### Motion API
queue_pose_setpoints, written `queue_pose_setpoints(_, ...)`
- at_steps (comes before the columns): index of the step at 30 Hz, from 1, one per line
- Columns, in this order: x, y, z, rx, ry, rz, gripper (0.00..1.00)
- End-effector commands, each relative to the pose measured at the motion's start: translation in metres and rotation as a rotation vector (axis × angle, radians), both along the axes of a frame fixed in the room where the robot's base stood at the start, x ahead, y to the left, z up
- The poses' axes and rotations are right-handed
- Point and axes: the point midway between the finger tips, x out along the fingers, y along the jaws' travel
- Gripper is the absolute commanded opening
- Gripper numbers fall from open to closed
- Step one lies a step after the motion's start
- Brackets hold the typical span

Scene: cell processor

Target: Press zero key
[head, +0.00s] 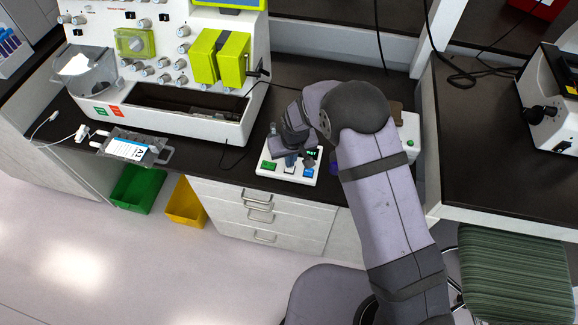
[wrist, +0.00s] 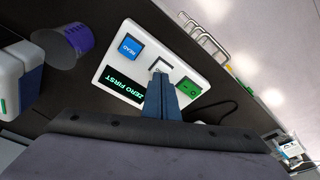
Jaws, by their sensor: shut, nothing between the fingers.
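A small white device (head: 273,177) sits on the dark bench near its front edge. In the wrist view the device (wrist: 111,70) has a blue READ key (wrist: 131,46), a green key (wrist: 188,86) and a dark display (wrist: 124,86) with green "ZERO FIRST" text. My gripper (head: 290,160) is over the device, fingers pointing down.
A large white machine (head: 200,118) with green-yellow parts stands at the left. A clear labelled bag (head: 130,148) lies at the bench's front edge. Drawers (head: 262,208) are below.

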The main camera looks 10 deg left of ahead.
Motion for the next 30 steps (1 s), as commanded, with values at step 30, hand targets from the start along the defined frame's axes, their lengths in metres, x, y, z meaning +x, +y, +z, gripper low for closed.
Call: queue_pose_setpoints(30,0.0,0.0,-0.012,0.0,0.0,0.0,0.0)
